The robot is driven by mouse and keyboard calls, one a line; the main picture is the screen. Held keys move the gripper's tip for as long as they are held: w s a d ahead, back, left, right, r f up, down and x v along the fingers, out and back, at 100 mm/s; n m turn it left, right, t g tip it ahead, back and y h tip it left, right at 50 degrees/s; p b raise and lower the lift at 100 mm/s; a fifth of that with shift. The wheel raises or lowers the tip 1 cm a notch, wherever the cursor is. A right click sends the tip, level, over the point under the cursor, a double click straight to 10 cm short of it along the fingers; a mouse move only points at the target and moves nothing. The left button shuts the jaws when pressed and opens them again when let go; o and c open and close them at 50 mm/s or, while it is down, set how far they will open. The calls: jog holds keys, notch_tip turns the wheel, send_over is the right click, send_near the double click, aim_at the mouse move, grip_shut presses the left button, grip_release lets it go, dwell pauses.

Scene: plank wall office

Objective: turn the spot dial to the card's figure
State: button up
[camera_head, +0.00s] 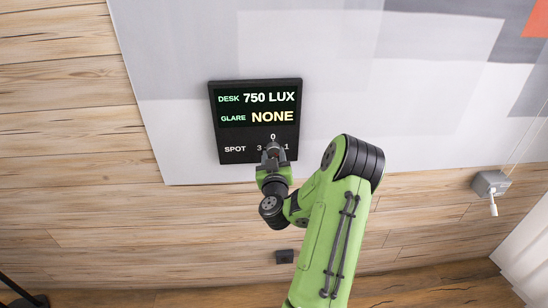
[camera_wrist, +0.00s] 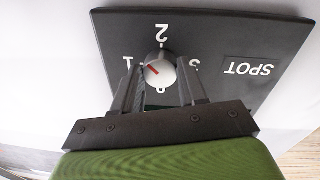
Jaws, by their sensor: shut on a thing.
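The black panel (camera_head: 230,154) on the wall reads "DESK 750 LUX", "GLARE NONE" and "SPOT". In the wrist view the panel (camera_wrist: 280,35) appears upside down. Its spot dial (camera_wrist: 163,72) is a round pale knob with a red mark, ringed by the figures 0, 1, 2 and 3. The red mark points to the upper left in that view, close to the 1 and slightly to its 2 side. My gripper (camera_wrist: 163,88) is shut on the dial, one finger on each side. In the head view my gripper (camera_head: 272,150) hides most of the dial. I cannot identify a card.
A pale grey painted board (camera_head: 180,60) surrounds the panel on the plank wall (camera_head: 70,120). A grey box with a white lever (camera_head: 490,185) is at the right. A small dark box (camera_head: 284,256) is low on the wall. The board left of the panel is clear.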

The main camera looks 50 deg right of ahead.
jog(key=shift+c, duration=0.9)
